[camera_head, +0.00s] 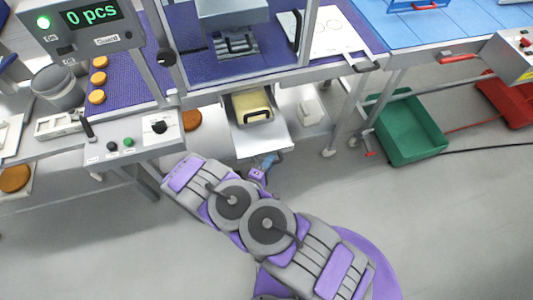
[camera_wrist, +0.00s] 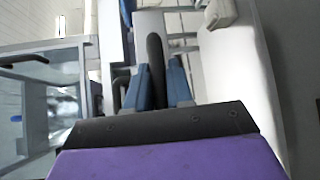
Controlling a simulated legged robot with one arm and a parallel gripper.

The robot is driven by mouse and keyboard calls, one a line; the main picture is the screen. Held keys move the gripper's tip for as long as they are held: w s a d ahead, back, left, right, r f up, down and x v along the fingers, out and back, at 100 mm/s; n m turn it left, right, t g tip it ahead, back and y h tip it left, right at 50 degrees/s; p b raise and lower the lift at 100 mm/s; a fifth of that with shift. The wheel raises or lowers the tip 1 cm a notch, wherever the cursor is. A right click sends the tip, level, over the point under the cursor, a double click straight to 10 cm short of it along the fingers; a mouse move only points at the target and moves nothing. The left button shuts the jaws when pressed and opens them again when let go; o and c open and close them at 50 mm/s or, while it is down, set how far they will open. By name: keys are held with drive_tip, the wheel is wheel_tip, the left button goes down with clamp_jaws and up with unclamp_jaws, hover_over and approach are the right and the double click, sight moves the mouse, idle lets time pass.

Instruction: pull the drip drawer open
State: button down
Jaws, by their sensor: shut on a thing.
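The drip drawer (camera_head: 263,141) has a pale grey front and sits below the purple conveyor's frame. In the wrist view the two blue fingers of my gripper (camera_wrist: 161,88) are closed around a dark upright handle bar (camera_wrist: 156,58). In the head view the handle is hidden by my gripper and arm.
A control panel (camera_head: 135,148) with buttons and a knob is left of the drawer. A green crate (camera_head: 408,140) stands on the floor further right. The floor in front is clear around my arm.

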drive_tip(key=shift+s+f, duration=0.15)
drive_tip(key=shift+s, duration=0.2)
drive_tip(key=c, duration=1.1)
unclamp_jaws()
drive_tip(key=shift+w, duration=0.1)
